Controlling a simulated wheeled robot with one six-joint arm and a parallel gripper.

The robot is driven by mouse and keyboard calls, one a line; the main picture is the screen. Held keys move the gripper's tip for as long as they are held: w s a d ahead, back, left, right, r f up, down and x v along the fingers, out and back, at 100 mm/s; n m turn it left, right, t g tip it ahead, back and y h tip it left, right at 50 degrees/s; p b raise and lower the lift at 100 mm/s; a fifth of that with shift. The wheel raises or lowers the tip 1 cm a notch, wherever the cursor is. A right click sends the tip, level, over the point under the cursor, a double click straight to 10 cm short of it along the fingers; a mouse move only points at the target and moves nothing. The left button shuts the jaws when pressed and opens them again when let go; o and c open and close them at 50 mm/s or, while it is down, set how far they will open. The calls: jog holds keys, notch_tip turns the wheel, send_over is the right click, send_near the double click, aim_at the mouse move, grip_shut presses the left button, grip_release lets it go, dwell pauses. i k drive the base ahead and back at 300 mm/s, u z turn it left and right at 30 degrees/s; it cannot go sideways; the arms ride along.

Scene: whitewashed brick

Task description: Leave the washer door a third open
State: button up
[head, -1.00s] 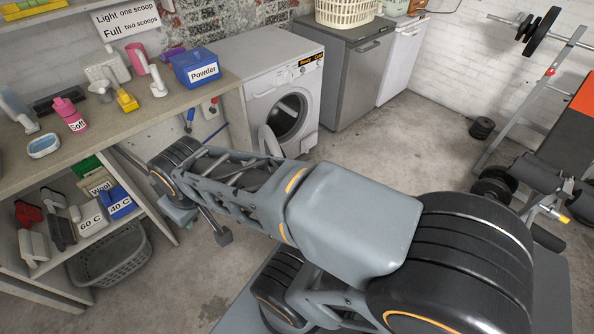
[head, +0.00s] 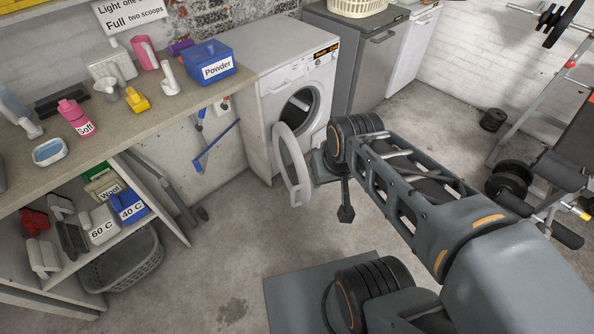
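The white washer (head: 262,95) stands against the back wall, its dark drum opening (head: 298,112) uncovered. Its round door (head: 292,165), a pale ring with clear glass, is swung well out from the front, hinged at the left of the opening. My gripper (head: 344,205) is low in front of the washer, just right of the door, and points down. A small gap seems to show between it and the door rim, but contact is hard to judge. My arm hides part of the gripper. Its finger opening cannot be made out, and nothing is seen held.
A grey appliance (head: 367,55) stands right of the washer. A counter (head: 110,140) with a blue Powder box (head: 205,68) is at left, above shelves and a grey basket (head: 125,262). Weights (head: 508,180) stand right. Floor is clear ahead.

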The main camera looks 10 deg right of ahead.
aim_at(287, 163)
jog(key=u, duration=0.4)
jog(key=k, duration=0.1)
jog(key=u, duration=0.8)
jog(key=i, duration=0.45)
jog(key=z, duration=0.05)
